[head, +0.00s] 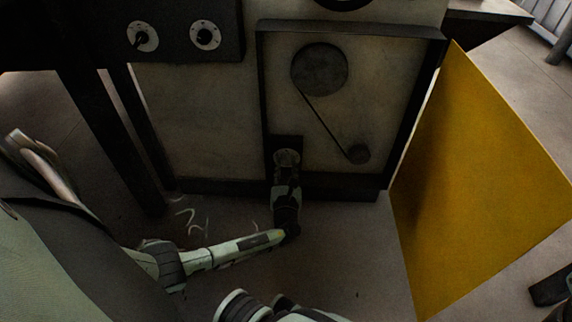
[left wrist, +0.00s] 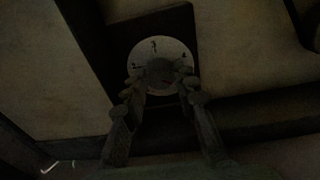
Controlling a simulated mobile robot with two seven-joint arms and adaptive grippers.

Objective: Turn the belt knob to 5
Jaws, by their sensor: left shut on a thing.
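The belt knob (left wrist: 160,74) is a dark round knob at the centre of a pale numbered dial (left wrist: 148,51) in the left wrist view. The dial also shows in the head view (head: 287,156), on a dark plate low in the framed machine opening. My left gripper (left wrist: 161,88) is shut on the knob, with one finger on each side of it. In the head view my left gripper (head: 286,172) covers the knob and the lower dial. The knob's pointer and the number it points to cannot be made out. My right gripper is not in view.
Two pulleys, a large one (head: 319,69) and a small one (head: 358,153), are joined by a thin belt above right of the dial. A yellow panel (head: 470,190) stands out at the right. Two other dials (head: 143,36) (head: 205,36) are at upper left. Bare floor (head: 345,250) lies in front.

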